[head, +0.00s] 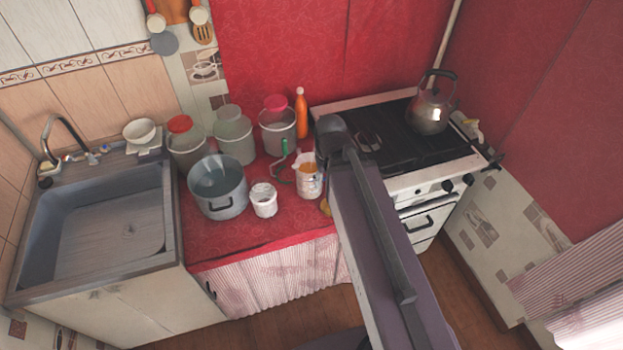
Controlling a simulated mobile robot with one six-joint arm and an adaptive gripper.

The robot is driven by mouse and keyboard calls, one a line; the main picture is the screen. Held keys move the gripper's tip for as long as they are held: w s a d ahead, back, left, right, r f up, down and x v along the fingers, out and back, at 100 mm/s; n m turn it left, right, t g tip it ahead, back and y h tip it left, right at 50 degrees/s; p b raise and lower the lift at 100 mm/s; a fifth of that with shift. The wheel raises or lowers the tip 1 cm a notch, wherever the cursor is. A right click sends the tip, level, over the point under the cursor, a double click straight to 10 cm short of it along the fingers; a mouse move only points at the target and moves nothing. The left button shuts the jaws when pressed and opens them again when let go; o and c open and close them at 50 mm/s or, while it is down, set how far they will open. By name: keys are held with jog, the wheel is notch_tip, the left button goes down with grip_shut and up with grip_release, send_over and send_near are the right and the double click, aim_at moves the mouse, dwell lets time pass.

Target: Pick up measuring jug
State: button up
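The likely measuring jug (309,184) is a pale, upright vessel with orange on its upper part. It stands on the red oilcloth counter (235,240), near its right end, in the head view. My arm rises from the bottom right and passes just to the right of the jug, close to it in the picture. My gripper cannot be made out, so its opening and its distance from the jug are not shown.
A large grey pot (217,190) and a small white jar (264,201) stand left of the jug. A green-handled tool (285,148), lidded containers (233,138) and an orange bottle (301,115) are behind. The stove (390,140) with a kettle (431,112) is right; the sink (100,225) is left.

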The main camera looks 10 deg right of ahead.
notch_tip(320, 180, down, 3)
jog(key=b, duration=0.3)
jog(key=shift+f, duration=0.1)
